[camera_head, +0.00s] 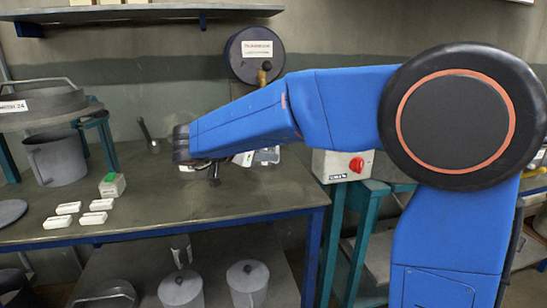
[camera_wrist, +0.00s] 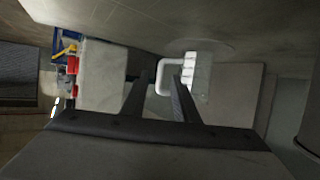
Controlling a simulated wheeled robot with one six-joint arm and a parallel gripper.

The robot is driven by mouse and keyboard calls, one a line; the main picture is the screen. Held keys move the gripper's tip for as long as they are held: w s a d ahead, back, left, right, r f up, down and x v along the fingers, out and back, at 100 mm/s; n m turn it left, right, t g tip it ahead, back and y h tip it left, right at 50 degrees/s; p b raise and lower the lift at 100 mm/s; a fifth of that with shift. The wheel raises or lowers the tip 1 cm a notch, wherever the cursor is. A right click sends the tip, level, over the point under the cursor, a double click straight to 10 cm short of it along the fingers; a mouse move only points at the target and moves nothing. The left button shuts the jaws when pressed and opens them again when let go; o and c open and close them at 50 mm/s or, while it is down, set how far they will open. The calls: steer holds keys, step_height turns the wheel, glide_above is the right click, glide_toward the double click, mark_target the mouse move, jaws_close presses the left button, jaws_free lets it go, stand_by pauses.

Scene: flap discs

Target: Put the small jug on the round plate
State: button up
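A small white ribbed thing with a squared handle, which looks like the small jug (camera_wrist: 189,72), shows just beyond my fingertips in the wrist view. My gripper (camera_wrist: 161,83) is open, its two dark fingers apart. The jug's handle appears in the gap and partly behind the right finger; I cannot tell whether the fingers touch it. A faint round grey shape, perhaps the round plate (camera_wrist: 218,46), lies by the jug. In the head view my gripper (camera_head: 214,174) shows small and dark below my blue arm, which hides much of that area. A dark disc (camera_head: 11,212) lies at the table's left edge.
On the table (camera_head: 150,205) stand several white blocks (camera_head: 68,208), a white and green box (camera_head: 112,185) and a large grey jug (camera_head: 57,158). A grey lidded pan (camera_head: 42,106) stands above at left. Lidded pots (camera_head: 248,282) are below. The table's front middle is clear.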

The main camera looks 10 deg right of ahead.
steer(key=v, duration=0.6)
steer(key=w+d+r+n+t+y, duration=0.2)
steer(key=r+n+t+y, duration=0.1)
steer(key=r+t+y, duration=0.25)
steer(key=w+d+r+n+t+y, duration=0.2)
steer(key=r+t+y, duration=0.2)
steer(key=r, duration=0.2)
steer(key=s+f+n+g+y, duration=0.1)
steer(key=s+f+n+y, duration=0.1)
steer(key=s+f, duration=0.2)
steer(key=s+d+f+n+g+y, duration=0.1)
steer(key=s+f+n+g+y, duration=0.1)
steer(key=s+f, duration=0.2)
steer(key=s+f+n+g+y, duration=0.2)
steer(key=s+f+n, duration=0.1)
steer(key=s+f, duration=0.2)
steer(key=shift+s+d, duration=0.15)
steer(key=shift+s, duration=0.55)
steer(key=shift+s+d, duration=0.2)
steer(key=shift+s, duration=0.5)
steer(key=s+d+f+g+h, duration=0.2)
steer(key=s+d+f+g, duration=0.1)
steer(key=s+d+f, duration=0.3)
steer(key=s+d+f+g+h, duration=0.2)
steer(key=s+d+f+g, duration=0.2)
steer(key=s+f, duration=0.6)
steer(key=s+d, duration=0.2)
steer(key=s, duration=0.3)
steer(key=shift+f+m, duration=0.3)
steer(key=shift+m, duration=0.1)
